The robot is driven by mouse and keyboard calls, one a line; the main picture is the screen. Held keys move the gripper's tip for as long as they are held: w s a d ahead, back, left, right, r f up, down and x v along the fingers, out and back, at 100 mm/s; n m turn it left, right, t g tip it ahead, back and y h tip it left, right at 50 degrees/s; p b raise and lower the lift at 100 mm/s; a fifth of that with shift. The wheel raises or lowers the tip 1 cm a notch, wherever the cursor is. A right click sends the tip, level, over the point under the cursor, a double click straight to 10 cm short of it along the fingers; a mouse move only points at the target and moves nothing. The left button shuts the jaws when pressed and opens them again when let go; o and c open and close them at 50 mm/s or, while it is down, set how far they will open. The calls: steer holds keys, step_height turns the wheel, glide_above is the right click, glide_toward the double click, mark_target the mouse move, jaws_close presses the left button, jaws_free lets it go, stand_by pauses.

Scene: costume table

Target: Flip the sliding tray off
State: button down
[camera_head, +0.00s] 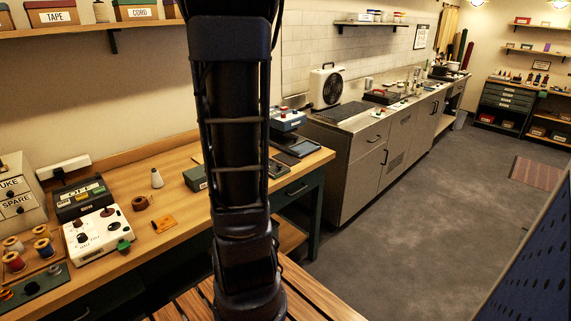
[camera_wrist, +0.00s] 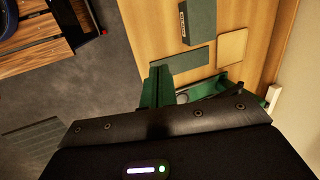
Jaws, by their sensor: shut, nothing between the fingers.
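No part is plainly marked as the sliding tray, so I cannot tell which thing it is. A dark box with a sign reading OFF (camera_head: 83,198) stands at the left of the wooden table. A white control box (camera_head: 97,237) with dark knobs and a green part at its right sits in front of it. My gripper (camera_wrist: 174,80) shows in the wrist view, with green finger parts beyond a dark bolted bar. It is shut and holds nothing. It points over the wooden surface. In the head view my gripper cannot be made out.
A wooden tray with thread spools (camera_head: 57,270) lies at the table's left. A white cone (camera_head: 156,178), a brown roll (camera_head: 141,203) and an orange piece (camera_head: 164,224) lie nearby. A labelled dark green box (camera_wrist: 197,20) and tan sheet (camera_wrist: 232,47) are ahead in the wrist view.

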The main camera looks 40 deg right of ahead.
steer(key=s+d+f+m, duration=0.2)
steer(key=d+f+m, duration=0.2)
steer(key=d, duration=0.6)
steer(key=s+d+f+m, duration=0.2)
steer(key=d+f+m, duration=0.2)
steer(key=d+m, duration=0.3)
steer(key=s+d+f+m, duration=0.2)
steer(key=d+f+m, duration=0.3)
steer(key=d, duration=0.7)
steer(key=shift+s+d+m+h, duration=0.3)
steer(key=shift+s, duration=0.05)
steer(key=shift+f, duration=0.25)
glide_above(283, 171)
steer(key=s, duration=0.2)
steer(key=shift+w+f, duration=0.2)
steer(key=shift+f, duration=4.8)
